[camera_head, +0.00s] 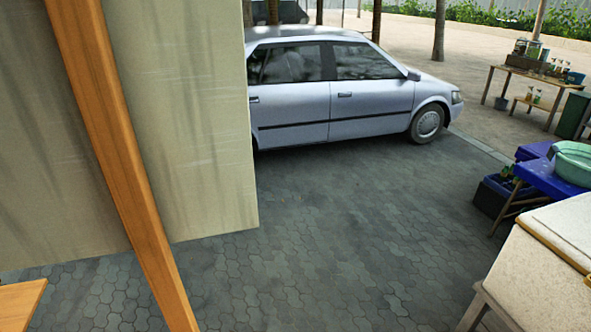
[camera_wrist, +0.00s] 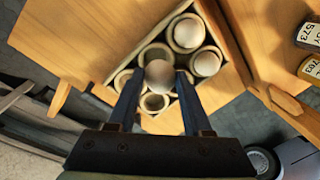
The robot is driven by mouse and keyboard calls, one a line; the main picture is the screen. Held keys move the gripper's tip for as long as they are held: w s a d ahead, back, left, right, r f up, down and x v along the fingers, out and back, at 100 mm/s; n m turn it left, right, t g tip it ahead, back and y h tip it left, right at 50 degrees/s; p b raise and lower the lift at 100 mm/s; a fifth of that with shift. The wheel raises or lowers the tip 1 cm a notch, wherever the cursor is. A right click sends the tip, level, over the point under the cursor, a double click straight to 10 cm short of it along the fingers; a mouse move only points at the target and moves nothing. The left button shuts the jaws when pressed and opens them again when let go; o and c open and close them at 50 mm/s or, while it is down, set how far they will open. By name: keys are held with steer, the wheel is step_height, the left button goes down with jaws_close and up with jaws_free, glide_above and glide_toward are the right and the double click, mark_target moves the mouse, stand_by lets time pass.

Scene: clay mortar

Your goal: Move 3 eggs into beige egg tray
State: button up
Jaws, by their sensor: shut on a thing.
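In the wrist view, my gripper (camera_wrist: 157,76) is shut on a pale egg (camera_wrist: 159,72) between its fingertips. The egg is over a tray of round beige cups (camera_wrist: 154,102) in a dark-edged frame. I cannot tell how high the egg is above the cups or whether it touches one. Two other eggs sit in cups: one at the top (camera_wrist: 188,33) and one at the right (camera_wrist: 206,64). The cup below the held egg looks empty. Cups at the left are partly hidden by my gripper. The head view shows neither eggs, tray nor gripper.
The tray rests on a wooden surface (camera_wrist: 80,45). Labelled containers (camera_wrist: 309,70) stand at the right of the wrist view. In the head view, a wooden post (camera_head: 125,160) and pale panel (camera_head: 190,110) block the left; a silver car (camera_head: 340,95) stands on paving.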

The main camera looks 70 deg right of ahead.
steer(key=shift+f+b, duration=1.65)
steer(key=shift+f, duration=0.85)
stand_by(0.9)
steer(key=o, duration=0.9)
steer(key=shift+s, duration=0.1)
steer(key=shift+c, duration=0.2)
step_height(320, 180, up, 13)
steer(key=s, duration=0.1)
steer(key=shift+s+a, duration=0.2)
steer(key=shift+s, duration=0.05)
steer(key=shift+w, duration=0.15)
